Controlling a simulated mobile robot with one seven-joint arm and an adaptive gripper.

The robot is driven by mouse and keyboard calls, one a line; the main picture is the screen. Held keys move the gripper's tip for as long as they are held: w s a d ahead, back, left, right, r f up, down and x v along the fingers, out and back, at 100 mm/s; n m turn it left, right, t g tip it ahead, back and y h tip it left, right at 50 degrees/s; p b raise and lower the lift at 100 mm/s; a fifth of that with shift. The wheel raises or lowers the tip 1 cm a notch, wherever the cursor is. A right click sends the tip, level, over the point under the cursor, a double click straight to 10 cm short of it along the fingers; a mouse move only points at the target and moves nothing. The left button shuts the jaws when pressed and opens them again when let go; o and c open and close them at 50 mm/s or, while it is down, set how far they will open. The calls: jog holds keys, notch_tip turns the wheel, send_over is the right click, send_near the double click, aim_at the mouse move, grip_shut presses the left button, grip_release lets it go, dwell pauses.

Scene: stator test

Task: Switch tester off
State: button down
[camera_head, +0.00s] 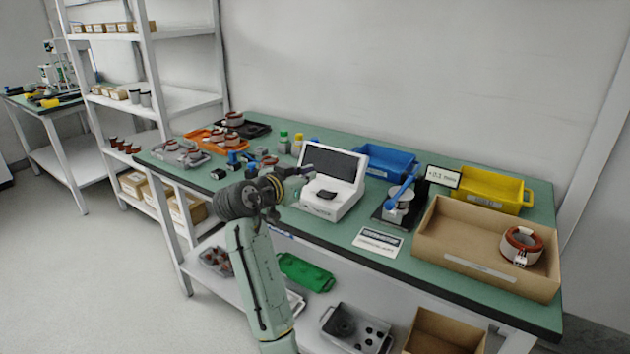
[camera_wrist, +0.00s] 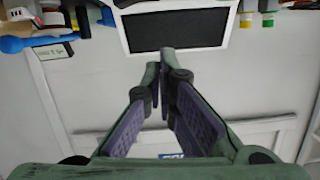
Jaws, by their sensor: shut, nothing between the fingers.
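The tester is a white benchtop unit (camera_head: 330,207) with a raised dark screen (camera_head: 333,163), standing at the middle of the green bench. A dark pad lies on its sloping top. I cannot make out a switch on it in either view. The screen also shows at the top of the wrist view (camera_wrist: 178,28), with the picture turned upside down. My gripper (camera_head: 309,172) is at the tester's left side in the head view, with its tips close to the screen in the picture. Its fingers (camera_wrist: 165,55) converge at the tips and are empty. I cannot tell whether they touch the tester.
Small bottles (camera_head: 284,140) and orange (camera_head: 205,138) and grey trays stand to the left. A blue bin (camera_head: 385,152), a blue-handled fixture (camera_head: 397,208), a yellow bin (camera_head: 492,180) and a cardboard tray (camera_head: 470,240) holding a copper-wound stator (camera_head: 523,246) stand to the right. A sign (camera_head: 380,242) lies in front.

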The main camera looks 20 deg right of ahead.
jog(key=shift+b+v, duration=0.5)
jog(key=shift+v, duration=2.2)
